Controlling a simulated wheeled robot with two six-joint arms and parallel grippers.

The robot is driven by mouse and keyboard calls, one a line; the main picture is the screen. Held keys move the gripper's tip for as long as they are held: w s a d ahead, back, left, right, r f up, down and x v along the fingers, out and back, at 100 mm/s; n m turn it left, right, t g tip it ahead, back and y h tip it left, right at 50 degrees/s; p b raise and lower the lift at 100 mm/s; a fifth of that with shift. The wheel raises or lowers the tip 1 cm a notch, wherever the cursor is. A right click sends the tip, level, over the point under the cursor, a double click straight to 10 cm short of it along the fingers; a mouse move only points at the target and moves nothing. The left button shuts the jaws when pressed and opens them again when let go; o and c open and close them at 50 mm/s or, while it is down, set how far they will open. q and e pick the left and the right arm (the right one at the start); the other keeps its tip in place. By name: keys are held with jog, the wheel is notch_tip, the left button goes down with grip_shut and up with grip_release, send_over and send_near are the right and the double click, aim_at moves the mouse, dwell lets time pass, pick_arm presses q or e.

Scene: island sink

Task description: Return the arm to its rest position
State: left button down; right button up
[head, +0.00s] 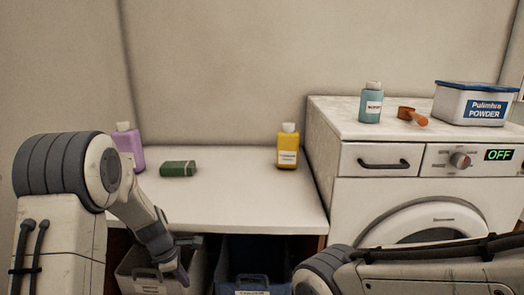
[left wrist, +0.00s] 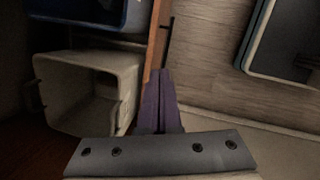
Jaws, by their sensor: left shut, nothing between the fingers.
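My left gripper (head: 182,272) hangs low in front of the counter's front edge, at the bottom of the head view. It points down, close to the light grey bin under the counter. In the left wrist view its purple-grey fingers (left wrist: 160,85) are together with nothing between them. My left arm comes in from the left, bent over at the elbow. Part of my right arm crosses the lower right of the head view, in front of the washing machine; its gripper is outside the picture.
A light grey bin (head: 133,270) and a dark blue bin (head: 257,282) stand under the counter (head: 235,205). Purple (head: 130,145) and yellow (head: 288,148) bottles and a green item (head: 178,169) are on it. The washing machine (head: 350,215) carries a teal bottle, orange scoop and powder box.

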pick_arm(q)
jog(key=s+d+r+m, duration=0.65)
jog(key=d+m, duration=0.25)
jog(key=d, duration=0.2)
jog(key=s+d+r+m+g, duration=0.1)
jog(key=s+d+r+m, duration=0.2)
jog(key=s+m, duration=0.7)
jog(key=s+d+r+m+g, duration=0.1)
jog(key=s+d+r+m, duration=0.25)
jog(key=s+m, duration=0.6)
notch_tip(320, 180, up, 14)
jog(key=s+p, duration=0.2)
jog(key=p, duration=1.2)
jog(key=shift+s+y, duration=0.3)
jog(key=shift+s, duration=0.1)
jog(key=shift+f+n, duration=0.1)
jog(key=shift+n, duration=0.15)
